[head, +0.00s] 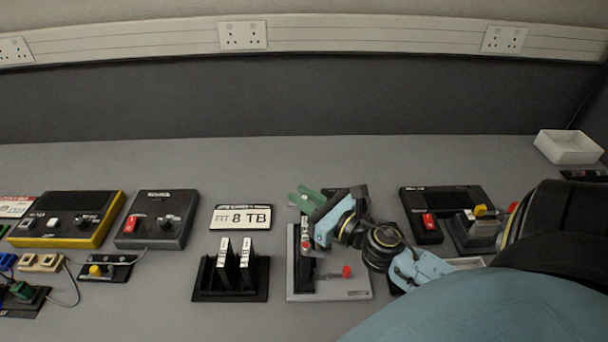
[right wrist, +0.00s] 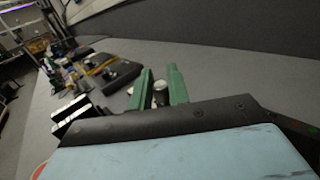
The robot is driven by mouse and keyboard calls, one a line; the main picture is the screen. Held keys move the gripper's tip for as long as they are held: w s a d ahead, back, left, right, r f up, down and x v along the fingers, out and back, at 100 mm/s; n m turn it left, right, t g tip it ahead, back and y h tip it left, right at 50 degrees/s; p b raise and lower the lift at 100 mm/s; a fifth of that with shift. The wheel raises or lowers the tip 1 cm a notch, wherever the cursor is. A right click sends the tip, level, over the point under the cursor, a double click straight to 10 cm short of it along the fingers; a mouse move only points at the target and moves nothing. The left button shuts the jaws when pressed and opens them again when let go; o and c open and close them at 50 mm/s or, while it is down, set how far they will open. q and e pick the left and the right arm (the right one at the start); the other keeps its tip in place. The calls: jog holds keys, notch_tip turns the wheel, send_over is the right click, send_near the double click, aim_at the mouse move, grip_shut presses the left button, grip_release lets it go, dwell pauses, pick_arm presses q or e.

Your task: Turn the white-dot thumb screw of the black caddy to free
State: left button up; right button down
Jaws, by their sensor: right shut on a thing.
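My right gripper (head: 302,201) reaches in over the back of a grey plate (head: 330,287), its green fingers pointing left. In the right wrist view its fingers (right wrist: 160,88) are shut on a small grey, rounded piece with a dark top (right wrist: 160,98). I cannot tell whether that piece is the thumb screw, and no white dot can be made out. A narrow black part (head: 301,268) stands along the left side of the grey plate and may be the black caddy. It is partly hidden by my gripper and wrist. My left gripper is not in view.
A red knob (head: 347,271) sits on the grey plate. Dark control boxes (head: 157,231) are further left. The back of the table is clear.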

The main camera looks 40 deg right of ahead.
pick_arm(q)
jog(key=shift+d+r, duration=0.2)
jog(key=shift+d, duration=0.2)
pick_arm(e)
jog(key=shift+f+m+h, duration=0.1)
jog(key=shift+m+h, duration=0.2)
jog(key=shift+h, duration=0.2)
jog(key=c, duration=1.4)
grip_release()
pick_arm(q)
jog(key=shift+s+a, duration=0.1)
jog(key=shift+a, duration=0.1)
pick_arm(e)
jog(key=shift+o, duration=0.2)
